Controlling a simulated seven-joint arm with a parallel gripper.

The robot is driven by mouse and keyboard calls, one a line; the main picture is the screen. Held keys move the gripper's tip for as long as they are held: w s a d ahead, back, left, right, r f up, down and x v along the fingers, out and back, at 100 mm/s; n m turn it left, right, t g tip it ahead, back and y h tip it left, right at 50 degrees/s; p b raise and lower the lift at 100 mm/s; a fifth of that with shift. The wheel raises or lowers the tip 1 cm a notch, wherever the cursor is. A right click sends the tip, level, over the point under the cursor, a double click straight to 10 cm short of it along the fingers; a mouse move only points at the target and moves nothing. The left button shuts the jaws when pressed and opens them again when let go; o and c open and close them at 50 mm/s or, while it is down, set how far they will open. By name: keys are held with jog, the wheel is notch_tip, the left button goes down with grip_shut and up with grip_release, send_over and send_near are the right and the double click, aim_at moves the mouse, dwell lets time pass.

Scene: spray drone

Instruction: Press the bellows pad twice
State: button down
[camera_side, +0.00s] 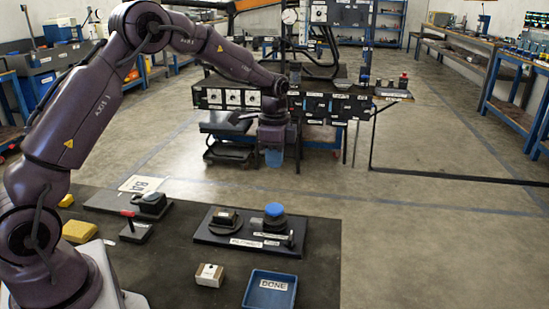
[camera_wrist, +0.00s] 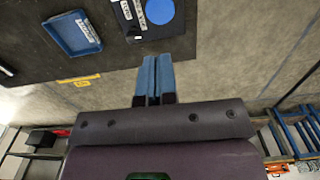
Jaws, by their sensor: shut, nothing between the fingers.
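The bellows pad (camera_side: 274,213) looks like a dark round bellows with a blue top, standing upright on the right part of a black base plate (camera_side: 213,236). In the wrist view its blue top (camera_wrist: 160,11) shows at the upper edge, partly cut off. My gripper (camera_side: 273,163) hangs above the pad in the side view, pointing down, with a clear gap. In the wrist view my gripper's blue fingers (camera_wrist: 155,62) are together and empty, and the pad lies beyond their tips. Nothing touches the pad.
A dark block device (camera_side: 225,217) sits left on the same plate. A blue tray marked DONE (camera_side: 270,290) and a small cream box (camera_side: 209,275) stand in front. The dark table ends right of the plate.

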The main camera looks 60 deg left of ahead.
aim_at(273, 208)
dwell(0.3)
jog(key=shift+s+a+r, duration=0.1)
jog(key=shift+r, duration=0.8)
jog(key=shift+f, duration=0.1)
notch_tip(273, 208, down, 14)
jog(key=shift+r, duration=0.1)
jog(key=shift+f, duration=1.1)
